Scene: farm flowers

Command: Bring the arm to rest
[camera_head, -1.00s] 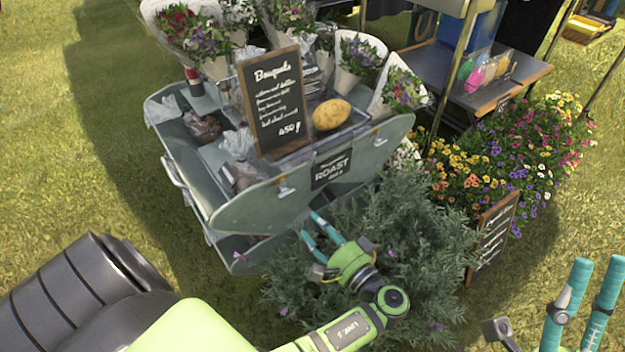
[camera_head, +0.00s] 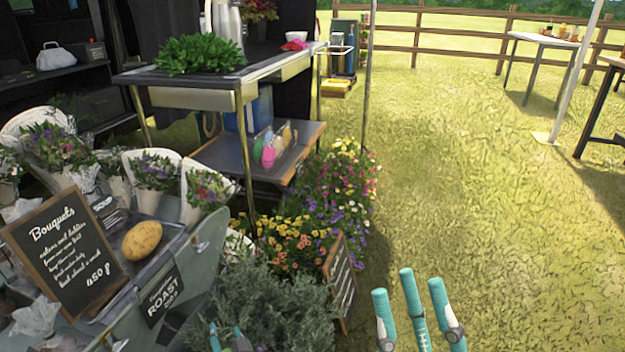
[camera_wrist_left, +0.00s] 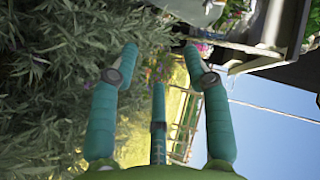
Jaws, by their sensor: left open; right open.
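My left gripper (camera_head: 227,338) shows only as teal fingertips and a dark part at the bottom edge of the head view, in front of the grey-green bush (camera_head: 275,305). In the left wrist view its teal fingers (camera_wrist_left: 160,60) are spread apart with nothing between them. The bush (camera_wrist_left: 50,90) fills the left of that view. My right gripper (camera_head: 415,305) stands at the bottom right of centre in the head view. Its teal fingers point up, apart and empty, over grass. Most of both arms is out of view.
The grey flower cart with a potato (camera_head: 142,240) and a Bouquets sign (camera_head: 62,250) is at left. A small chalkboard (camera_head: 340,280) and colourful flowers (camera_head: 345,190) stand beyond the bush. Open grass (camera_head: 480,220) lies at right, with a wooden fence (camera_head: 455,40) behind.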

